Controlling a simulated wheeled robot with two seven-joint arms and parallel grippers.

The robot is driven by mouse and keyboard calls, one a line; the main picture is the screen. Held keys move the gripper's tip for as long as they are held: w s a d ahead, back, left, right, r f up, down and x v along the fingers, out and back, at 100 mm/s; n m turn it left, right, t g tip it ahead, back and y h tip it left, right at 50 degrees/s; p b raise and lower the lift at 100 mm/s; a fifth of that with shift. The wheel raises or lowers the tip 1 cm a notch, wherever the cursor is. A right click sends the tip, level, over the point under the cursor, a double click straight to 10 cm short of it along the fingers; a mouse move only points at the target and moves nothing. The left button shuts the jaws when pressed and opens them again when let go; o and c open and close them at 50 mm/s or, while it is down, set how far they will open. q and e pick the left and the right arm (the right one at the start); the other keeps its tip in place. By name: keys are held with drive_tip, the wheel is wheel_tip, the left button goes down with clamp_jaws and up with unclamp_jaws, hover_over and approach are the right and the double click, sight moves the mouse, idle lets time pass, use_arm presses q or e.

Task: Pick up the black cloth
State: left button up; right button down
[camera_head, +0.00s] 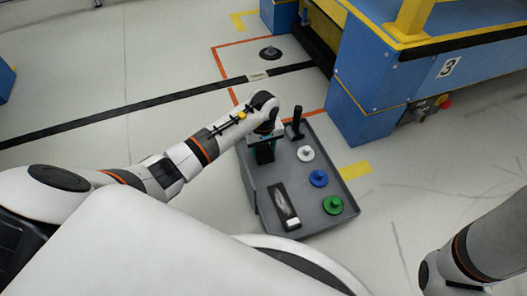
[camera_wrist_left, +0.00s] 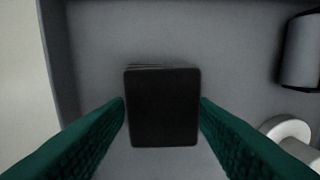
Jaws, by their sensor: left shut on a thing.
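The black cloth (camera_wrist_left: 164,108) is a dark, flat, rounded rectangle in the left wrist view, with thin stacked layers at its top edge. My left gripper (camera_wrist_left: 163,112) has its green textured fingers against both sides of it, shut on it. In the head view my left gripper (camera_head: 264,145) is over the upper left part of the grey module (camera_head: 252,188). Whether the cloth still touches the surface beneath it cannot be told. My right arm shows at the lower right of the head view, but its gripper is out of view.
The module carries a black upright handle (camera_head: 297,124), white knob (camera_head: 305,153), blue knob (camera_head: 318,178), green knob (camera_head: 333,205) and dark panel (camera_head: 279,200) with a white switch. A blue and yellow structure (camera_head: 365,95) stands behind at right. Floor to the left is clear.

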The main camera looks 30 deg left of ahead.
sight(264, 150)
use_arm(q)
wheel_tip(264, 150, up, 10)
drive_tip(key=p, duration=0.7)
